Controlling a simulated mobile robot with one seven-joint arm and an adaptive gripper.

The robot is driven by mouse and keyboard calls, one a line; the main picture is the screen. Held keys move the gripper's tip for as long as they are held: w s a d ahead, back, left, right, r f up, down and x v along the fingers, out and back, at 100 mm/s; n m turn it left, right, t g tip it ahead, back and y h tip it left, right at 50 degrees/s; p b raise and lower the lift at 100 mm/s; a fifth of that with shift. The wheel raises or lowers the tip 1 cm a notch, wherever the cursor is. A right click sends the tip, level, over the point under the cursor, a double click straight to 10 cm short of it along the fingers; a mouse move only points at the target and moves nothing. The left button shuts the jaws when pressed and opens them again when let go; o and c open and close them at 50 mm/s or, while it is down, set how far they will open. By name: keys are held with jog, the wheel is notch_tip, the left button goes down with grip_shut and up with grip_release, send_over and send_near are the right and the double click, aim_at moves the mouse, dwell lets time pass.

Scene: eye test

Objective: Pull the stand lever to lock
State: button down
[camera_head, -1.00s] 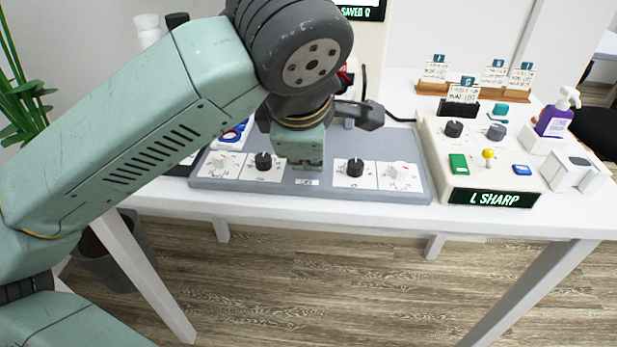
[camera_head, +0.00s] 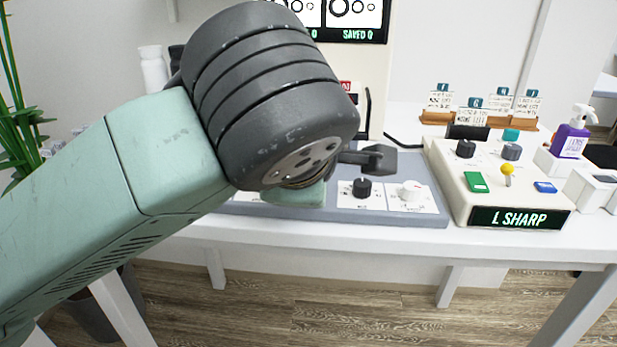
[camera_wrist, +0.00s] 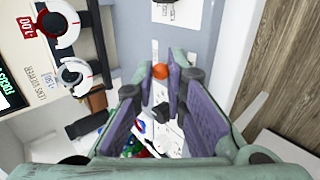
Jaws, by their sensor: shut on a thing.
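In the wrist view, my gripper (camera_wrist: 161,78) has its two purple-padded fingers close together around a small orange ball knob (camera_wrist: 160,71). The knob sits at the fingertips and appears to be the end of the stand lever. The lever's shaft is not clear to see. In the head view my own wrist and forearm hide the fingers and the lever. The grey base panel (camera_head: 399,217) lies on the white table under my wrist, and its left part is mostly covered.
Black and white knobs (camera_head: 362,188) stand on the panel's right side. A cream control box (camera_head: 448,176) with an "L SHARP" display stands right of it. A purple bottle (camera_head: 570,141) is farther right. A screen (camera_head: 350,15) is behind my wrist. White dials (camera_wrist: 62,27) are close left in the wrist view.

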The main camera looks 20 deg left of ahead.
jog(key=c, duration=1.6)
grip_release()
